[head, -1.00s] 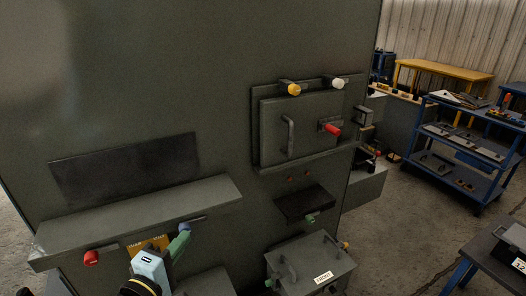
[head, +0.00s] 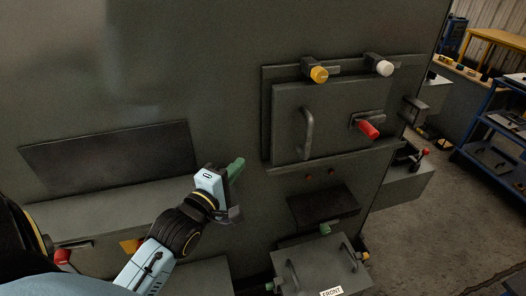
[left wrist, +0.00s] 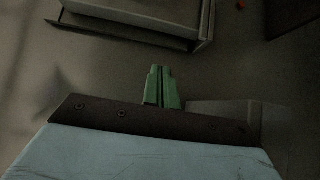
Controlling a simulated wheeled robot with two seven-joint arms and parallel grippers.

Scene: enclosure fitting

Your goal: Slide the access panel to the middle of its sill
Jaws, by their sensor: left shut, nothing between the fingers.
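The access panel (head: 340,120) is a grey plate with a bar handle (head: 307,132) at its left and a red-knobbed latch (head: 368,129) at its right. It stands on its sill (head: 335,160), in front of a larger backing plate. My left gripper (head: 237,168), with green fingers, is shut and empty, left of the panel and near its lower left corner, apart from it. In the left wrist view the shut fingertips (left wrist: 160,82) point toward a corner of the panel assembly (left wrist: 140,12) at the top. My right gripper is not in view.
Yellow (head: 319,75) and white (head: 385,68) knobs sit on brackets above the panel. A dark ledge (head: 318,205) and a box marked FRONT (head: 315,268) are below it. A long shelf (head: 120,205) lies at left. Wall between gripper and panel is clear.

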